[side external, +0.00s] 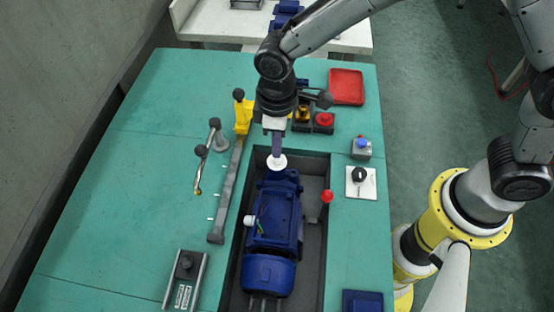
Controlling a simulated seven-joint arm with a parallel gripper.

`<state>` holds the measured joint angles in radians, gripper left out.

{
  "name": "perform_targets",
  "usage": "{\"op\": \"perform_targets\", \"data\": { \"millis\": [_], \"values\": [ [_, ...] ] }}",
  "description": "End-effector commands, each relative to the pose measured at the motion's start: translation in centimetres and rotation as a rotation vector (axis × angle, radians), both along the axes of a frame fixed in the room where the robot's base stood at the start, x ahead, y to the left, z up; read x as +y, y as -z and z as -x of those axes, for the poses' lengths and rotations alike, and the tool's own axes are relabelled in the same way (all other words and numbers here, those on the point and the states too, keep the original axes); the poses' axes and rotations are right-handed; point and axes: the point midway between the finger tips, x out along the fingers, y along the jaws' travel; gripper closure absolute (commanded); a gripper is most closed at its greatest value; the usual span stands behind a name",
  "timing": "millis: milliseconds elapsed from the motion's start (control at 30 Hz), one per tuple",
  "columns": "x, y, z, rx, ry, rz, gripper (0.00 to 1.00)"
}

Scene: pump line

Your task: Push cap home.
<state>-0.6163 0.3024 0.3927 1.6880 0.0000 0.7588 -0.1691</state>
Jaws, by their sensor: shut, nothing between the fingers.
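A blue pump (272,215) lies in a dark recess in the green bench. A round white cap (277,162) shows at the pump's upper end. My gripper (277,154) points down directly over this cap, with its fingers shut and nothing held. The fingertips look to be at or just above the cap; I cannot tell whether they touch it. How deep the cap sits cannot be seen from here. A smaller white round part (249,220) is on the pump's left side.
A red-topped post (327,197) stands right of the pump. A grey bar (227,195) with a yellow clamp (242,112) runs along the left. The bench's left side is mostly clear.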

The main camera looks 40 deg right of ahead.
Motion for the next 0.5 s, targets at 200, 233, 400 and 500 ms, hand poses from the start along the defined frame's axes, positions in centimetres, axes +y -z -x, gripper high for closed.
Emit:
{"op": "perform_targets", "data": {
  "millis": [200, 233, 400, 500],
  "values": [
    [0.0, 0.24, 0.0, 0.0, 0.0, 0.0, 1.0],
    [0.0, 0.29, 0.0, 0.0, 0.0, 0.0, 1.0],
    [0.0, 0.53, 0.0, 0.001, 0.0, 0.001, 1.0],
    [0.0, 0.67, 0.0, 0.001, 0.0, 0.001, 1.0]
  ]
}}
